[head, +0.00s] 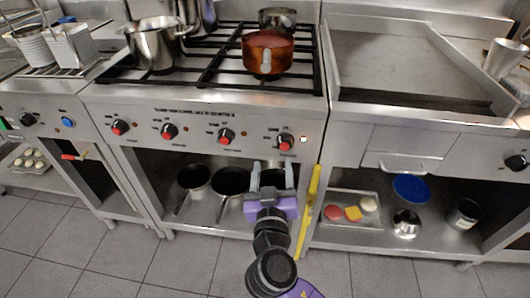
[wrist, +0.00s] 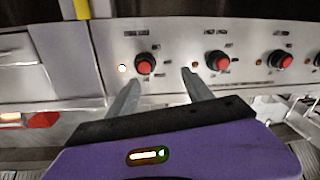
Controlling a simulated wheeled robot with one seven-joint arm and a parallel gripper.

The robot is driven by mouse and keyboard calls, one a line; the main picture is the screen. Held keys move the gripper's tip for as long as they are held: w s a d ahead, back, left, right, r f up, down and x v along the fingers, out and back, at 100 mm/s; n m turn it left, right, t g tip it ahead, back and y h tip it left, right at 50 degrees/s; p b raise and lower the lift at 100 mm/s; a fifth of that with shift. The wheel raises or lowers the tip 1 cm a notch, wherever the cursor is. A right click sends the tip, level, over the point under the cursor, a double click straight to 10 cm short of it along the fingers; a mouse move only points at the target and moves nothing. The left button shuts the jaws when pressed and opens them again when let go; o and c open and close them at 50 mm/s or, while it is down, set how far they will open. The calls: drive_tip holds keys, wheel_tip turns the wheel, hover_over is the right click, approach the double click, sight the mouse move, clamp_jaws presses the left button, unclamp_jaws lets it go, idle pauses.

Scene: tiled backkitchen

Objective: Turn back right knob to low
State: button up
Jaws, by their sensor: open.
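The stove's front panel (head: 200,115) carries a row of black knobs with red faces. The rightmost knob (head: 285,142) has a small white light beside it; it also shows in the wrist view (wrist: 145,63), where the row runs the other way. The neighbouring knob (head: 226,136) also shows in the wrist view (wrist: 217,60). The labels are too small to tell which knob is the back right one. My gripper (head: 271,174) is open and empty, below the rightmost knob in the head view. In the wrist view its fingertips (wrist: 160,79) appear between these two knobs, touching neither.
A copper pot (head: 267,55) and a steel pot (head: 154,45) stand on the burners. Pans (head: 231,181) sit on the shelf under the stove. A yellow bar (head: 309,205) stands close to the right of my gripper. The tiled floor (head: 110,260) in front is clear.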

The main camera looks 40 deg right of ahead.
sight(284, 148)
drive_tip(key=shift+w+d+m+g+h+p, duration=0.15)
drive_tip(key=shift+w+d+m, duration=0.3)
drive_tip(key=shift+d, duration=0.8)
drive_tip(key=shift+w+d+m+g+h+p, duration=0.1)
drive_tip(key=shift+w+d+m+g+h, duration=0.15)
drive_tip(key=shift+w+d, duration=0.7)
drive_tip(key=shift+w+d+m+g+h+p, duration=0.15)
drive_tip(key=shift+d+m, duration=0.25)
drive_tip(key=shift+d, duration=1.15)
clamp_jaws()
